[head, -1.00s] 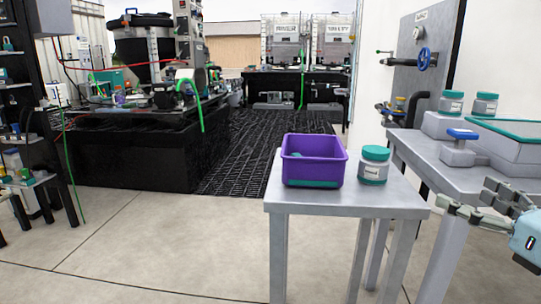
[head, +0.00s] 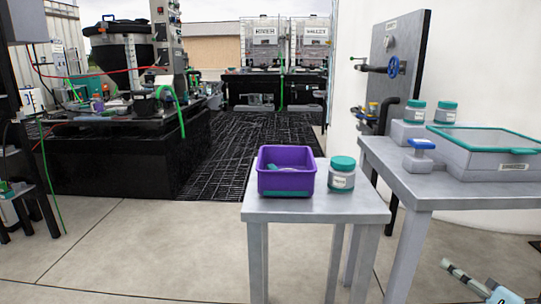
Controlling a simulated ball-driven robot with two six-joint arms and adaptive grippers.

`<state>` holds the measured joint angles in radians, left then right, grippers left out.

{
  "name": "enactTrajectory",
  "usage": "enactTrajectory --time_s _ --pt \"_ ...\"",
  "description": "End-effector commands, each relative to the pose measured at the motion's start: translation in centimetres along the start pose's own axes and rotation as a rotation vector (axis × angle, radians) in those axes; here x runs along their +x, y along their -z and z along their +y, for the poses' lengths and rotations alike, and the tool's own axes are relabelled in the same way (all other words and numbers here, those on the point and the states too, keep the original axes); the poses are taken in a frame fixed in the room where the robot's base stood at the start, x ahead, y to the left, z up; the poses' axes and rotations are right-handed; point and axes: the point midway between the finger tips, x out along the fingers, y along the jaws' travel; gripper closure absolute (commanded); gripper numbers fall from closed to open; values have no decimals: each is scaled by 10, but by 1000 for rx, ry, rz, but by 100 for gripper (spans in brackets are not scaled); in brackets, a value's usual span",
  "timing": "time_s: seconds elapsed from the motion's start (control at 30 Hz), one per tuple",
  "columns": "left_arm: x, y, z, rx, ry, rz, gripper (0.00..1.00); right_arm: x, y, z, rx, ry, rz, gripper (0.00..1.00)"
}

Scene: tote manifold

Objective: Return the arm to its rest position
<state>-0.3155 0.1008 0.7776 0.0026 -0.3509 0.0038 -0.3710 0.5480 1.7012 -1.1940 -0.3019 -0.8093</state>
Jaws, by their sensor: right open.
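My right gripper (head: 468,281) shows at the bottom right edge of the head view, partly cut off by the frame. It is open, with nothing visible in it, in front of and below the right-hand table and apart from it. My left gripper is not in view. A purple tote (head: 287,181) stands on the small grey table (head: 315,210), with a small pale item (head: 272,187) inside. A jar with a teal lid (head: 342,174) stands upright just right of the tote.
The right-hand table (head: 425,192) holds a large teal-rimmed bin (head: 487,158), a blue-topped block (head: 420,156) and two teal-lidded jars (head: 446,112). A panel with a blue valve wheel (head: 393,67) stands behind. The floor at left front (head: 140,260) is clear.

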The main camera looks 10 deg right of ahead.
Motion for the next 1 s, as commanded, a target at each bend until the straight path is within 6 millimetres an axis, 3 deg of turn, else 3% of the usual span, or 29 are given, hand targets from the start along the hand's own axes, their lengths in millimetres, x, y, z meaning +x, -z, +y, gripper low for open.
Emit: enactTrajectory --time_s 0.17,0.3,0.37,0.5,0.6,0.7,0.8,1.0 --pt "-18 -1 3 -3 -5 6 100 -30 96 -83 434 293 122 11" --pt "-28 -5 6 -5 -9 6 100 -83 192 -130 819 557 181 11" --pt "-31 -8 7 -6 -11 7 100 -112 233 -143 978 676 189 11" --pt "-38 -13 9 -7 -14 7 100 -189 320 -157 1330 964 157 11" --pt "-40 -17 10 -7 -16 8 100 -246 369 -161 1542 1162 88 11" --pt "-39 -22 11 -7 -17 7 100 -295 401 -167 1706 1328 -15 11" --pt "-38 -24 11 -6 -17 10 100 -328 415 -178 1831 1445 -141 11" --pt "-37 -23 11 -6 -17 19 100 -333 418 -178 1953 1481 -247 11"
